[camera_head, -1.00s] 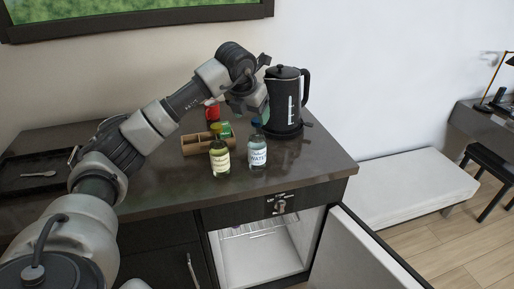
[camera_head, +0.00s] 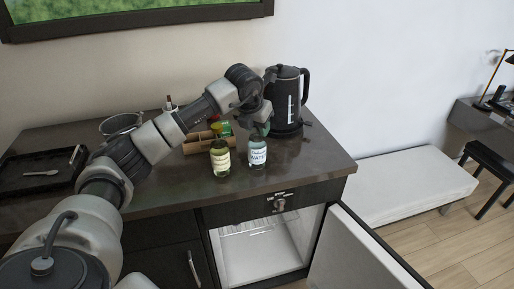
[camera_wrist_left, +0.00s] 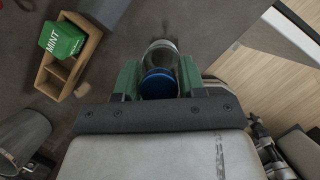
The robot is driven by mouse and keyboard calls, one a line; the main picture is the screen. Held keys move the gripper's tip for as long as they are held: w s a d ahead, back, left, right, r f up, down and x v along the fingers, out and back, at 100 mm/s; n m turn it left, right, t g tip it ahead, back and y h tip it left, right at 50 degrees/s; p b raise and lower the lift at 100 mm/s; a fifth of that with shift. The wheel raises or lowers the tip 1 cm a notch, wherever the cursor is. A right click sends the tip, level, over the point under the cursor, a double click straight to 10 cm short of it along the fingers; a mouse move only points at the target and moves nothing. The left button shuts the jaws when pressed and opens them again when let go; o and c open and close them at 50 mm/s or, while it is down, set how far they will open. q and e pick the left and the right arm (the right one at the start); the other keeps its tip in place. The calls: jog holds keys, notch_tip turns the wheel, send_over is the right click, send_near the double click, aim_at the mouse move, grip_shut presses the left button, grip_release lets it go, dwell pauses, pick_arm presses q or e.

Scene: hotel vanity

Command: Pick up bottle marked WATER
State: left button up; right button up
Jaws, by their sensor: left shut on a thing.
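The bottle marked WATER (camera_head: 257,157) is clear with a white label and stands upright near the counter's front edge. My left gripper (camera_head: 261,128) comes down over its top and is shut on it. In the left wrist view the bottle's blue cap (camera_wrist_left: 159,84) sits between the green fingers of my left gripper (camera_wrist_left: 158,78). In the head view the cap is largely hidden by the gripper. My right gripper is not in view.
A yellow-green bottle (camera_head: 220,160) stands just left of the WATER bottle. Behind are a wooden box (camera_head: 196,147) with a green MINT pack (camera_wrist_left: 63,40) and a black kettle (camera_head: 285,95). A dark tray (camera_head: 22,184) lies left. Below, a fridge door (camera_head: 352,255) hangs open.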

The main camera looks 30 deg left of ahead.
pick_arm(q)
grip_shut()
